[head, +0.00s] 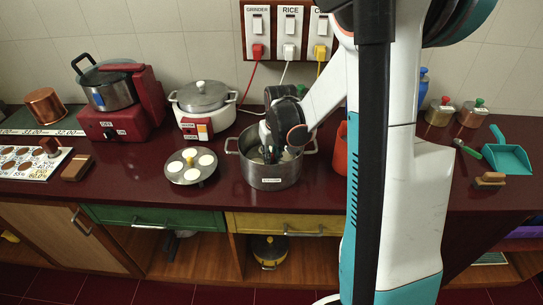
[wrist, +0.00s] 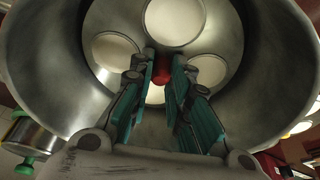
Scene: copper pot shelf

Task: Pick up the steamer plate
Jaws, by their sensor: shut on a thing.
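A grey metal pot (head: 248,172) with two side handles stands on the dark red counter. In the wrist view, a round metal steamer plate (wrist: 122,22) with several white cakes lies within the pot's wall (wrist: 50,70). A red knob (wrist: 162,68) rises at its middle. My gripper (wrist: 162,72) reaches into the pot, its teal fingers shut on the red knob. In the head view, my gripper (head: 272,152) dips into the pot mouth, and the plate there is mostly hidden. A second steamer plate (head: 190,177) with a yellow knob and white cakes lies on the counter left of the pot.
A white cooker (head: 203,100) and a red stove (head: 115,120) with a pot stand behind left. An orange-red container (head: 341,148) stands close right of the pot, partly behind my arm. A teal dustpan (head: 508,157) lies far right. The counter front is clear.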

